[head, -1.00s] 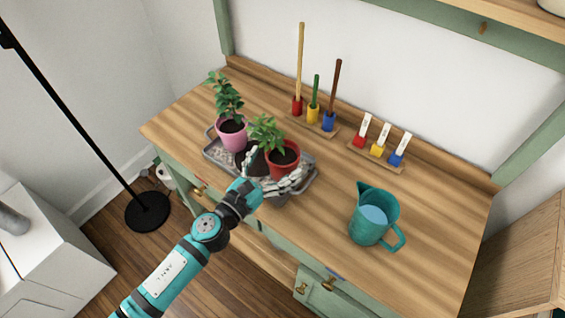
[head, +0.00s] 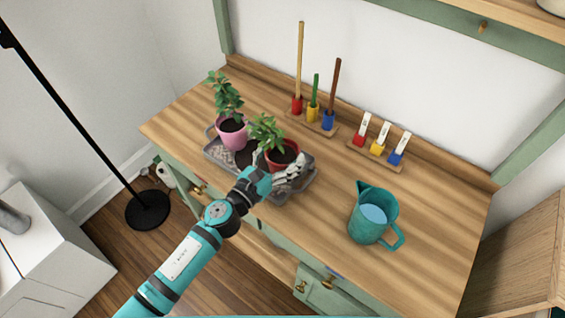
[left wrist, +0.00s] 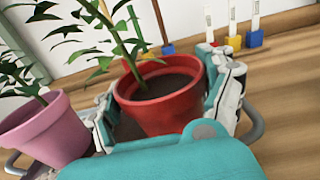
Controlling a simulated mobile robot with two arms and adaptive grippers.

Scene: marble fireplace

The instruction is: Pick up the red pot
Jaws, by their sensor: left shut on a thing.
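The red pot (head: 281,160) holds dark soil and a green leafy plant, and is upright at the right part of the grey tray (head: 218,159). It also shows in the left wrist view (left wrist: 160,110), between the fingers. My left gripper (head: 276,172) is shut on the red pot, with one finger on each side (left wrist: 165,110). The pot's lower front is hidden behind the gripper. I cannot tell whether its base touches the tray. My right gripper is not in view.
A pink pot (head: 233,138) with a plant stands close left of the red pot on the tray. A teal pitcher (head: 370,222) stands to the right. The tabletop between is clear.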

